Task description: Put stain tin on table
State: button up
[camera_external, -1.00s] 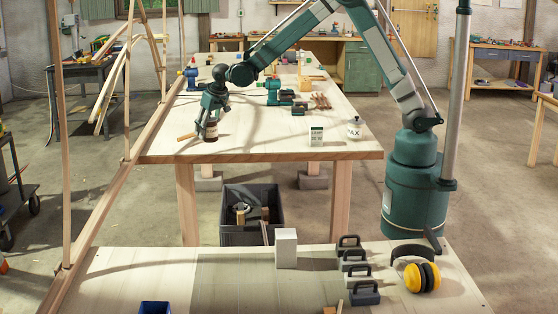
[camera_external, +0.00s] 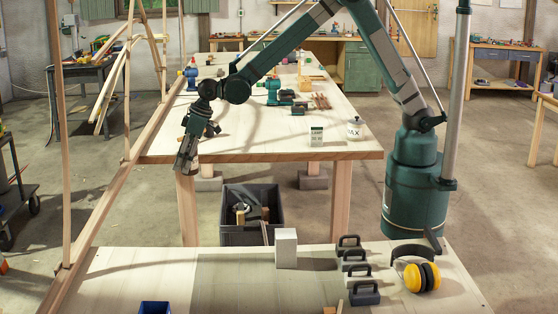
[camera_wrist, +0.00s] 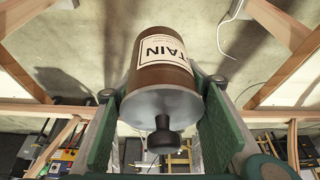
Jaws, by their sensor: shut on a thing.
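The stain tin (camera_wrist: 165,68) fills the middle of the wrist view. It has a brown body, a white label reading "TAIN" and a grey end with a black knob. My gripper (camera_external: 184,163) is shut on it, one green finger on each side. In the external view my gripper hangs just off the left front corner of the middle table (camera_external: 260,138), pointing down and slightly tilted. I cannot make out the tin there. A second table (camera_external: 222,272) stands in the foreground.
Wooden laths (camera_external: 108,205) slant up close to the left of my gripper. A wax jar (camera_external: 354,128) and a small carton (camera_external: 316,136) stand on the middle table's right side. A dark crate (camera_external: 232,236) is on the floor. The foreground table's left half is mostly clear.

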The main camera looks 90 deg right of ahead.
jog(key=s+a+n+g+y, duration=0.1)
jog(key=s+a+n, duration=0.3)
jog(key=a, duration=1.3)
jog(key=s+a+n+g+y, duration=0.1)
jog(key=s+a+n, duration=0.3)
jog(key=a, duration=1.3)
jog(key=s+a+r+n+y, duration=0.1)
jog(key=s+a+n, duration=0.4)
jog(key=a, duration=1.2)
jog(key=s, duration=0.4)
jog(key=shift+g+y, duration=0.4)
jog(key=shift+r, duration=0.1)
jog(key=shift+f, duration=3.15)
jog(key=shift+f, duration=1.9)
